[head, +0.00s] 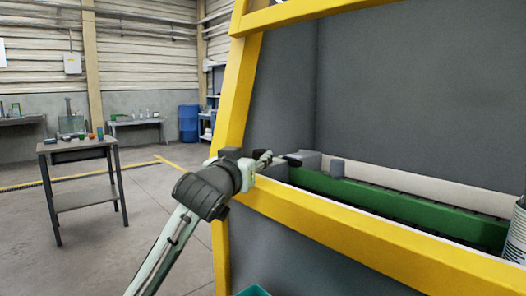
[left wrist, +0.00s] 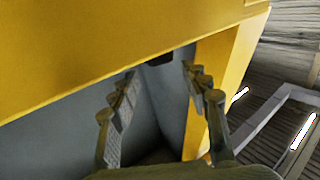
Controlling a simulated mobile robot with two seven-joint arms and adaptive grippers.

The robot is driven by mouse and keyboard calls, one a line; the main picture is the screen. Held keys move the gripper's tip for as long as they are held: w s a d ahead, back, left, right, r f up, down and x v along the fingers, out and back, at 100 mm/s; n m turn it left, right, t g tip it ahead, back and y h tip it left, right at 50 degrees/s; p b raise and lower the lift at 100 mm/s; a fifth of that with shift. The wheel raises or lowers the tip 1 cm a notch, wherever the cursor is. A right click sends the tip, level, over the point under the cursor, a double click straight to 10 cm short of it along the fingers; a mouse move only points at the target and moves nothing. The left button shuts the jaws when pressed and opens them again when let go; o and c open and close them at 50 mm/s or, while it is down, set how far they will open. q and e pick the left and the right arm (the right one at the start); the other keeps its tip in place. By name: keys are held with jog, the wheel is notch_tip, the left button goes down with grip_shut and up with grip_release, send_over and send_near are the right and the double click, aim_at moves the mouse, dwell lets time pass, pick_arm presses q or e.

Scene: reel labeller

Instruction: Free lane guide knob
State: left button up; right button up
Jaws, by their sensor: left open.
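My left gripper (head: 268,159) reaches over the yellow front beam at the left end of the machine's lane. In the left wrist view its two fingers (left wrist: 159,72) stand apart with nothing between their pads. A small dark piece (left wrist: 159,58), possibly the knob, shows just beyond the fingertips at the yellow beam's edge. In the head view a small dark part (head: 293,160) lies just right of the fingertips; I cannot tell whether they touch. A long green guide (head: 400,204) runs along the lane. My right gripper is not in view.
The yellow frame (head: 233,90) rises beside my left arm, and its sloping front beam (head: 370,246) lies close below the gripper. A pale rail (head: 430,187) runs behind the green guide. A ribbed cylinder (head: 517,238) stands at the right edge. A small table (head: 77,147) stands far left.

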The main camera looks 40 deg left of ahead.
aim_at(260, 153)
pick_arm(q)
jog(key=x, duration=0.4)
jog(key=shift+w+a, duration=0.3)
jog(key=shift+w, duration=0.3)
jog(key=shift+f, duration=0.1)
jog(key=c, duration=0.9)
jog(key=shift+d+n+g+y, duration=0.1)
jog(key=shift+n+g+y, duration=0.45)
jog(key=shift+y, duration=0.35)
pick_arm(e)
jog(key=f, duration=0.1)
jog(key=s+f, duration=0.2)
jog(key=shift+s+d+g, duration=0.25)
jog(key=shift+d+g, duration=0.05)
pick_arm(q)
jog(key=o, duration=0.9)
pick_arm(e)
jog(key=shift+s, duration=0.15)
